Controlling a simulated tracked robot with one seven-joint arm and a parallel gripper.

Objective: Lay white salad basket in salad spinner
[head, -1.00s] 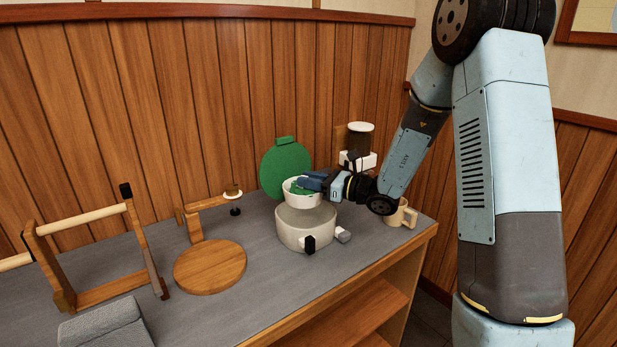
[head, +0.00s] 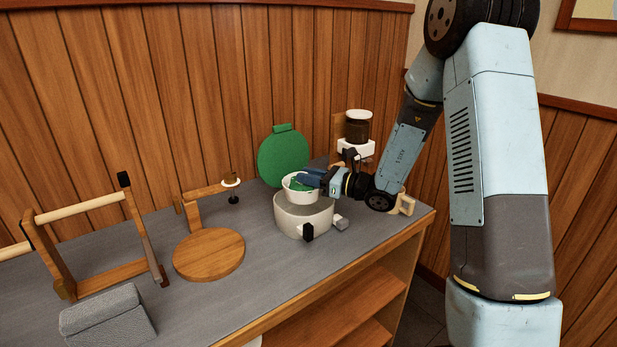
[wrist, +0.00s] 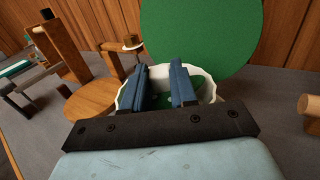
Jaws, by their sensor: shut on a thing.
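The white salad basket (head: 299,195) is a small round tub with something green inside. My gripper (head: 303,181) is shut on its wall and holds it upright over the salad spinner (head: 300,225). The spinner is a wider whitish round bowl on the counter, with a black part and a grey knob on its side. The basket's lower part overlaps the spinner's opening in the head view; I cannot tell whether they touch. In the wrist view the basket's white rim (wrist: 209,82) shows around my dark blue fingers. The spinner is hidden there.
A green round lid (head: 284,155) stands upright behind the spinner. A round wooden board (head: 209,256), a wooden frame (head: 100,212) and a grey block (head: 107,318) are left.

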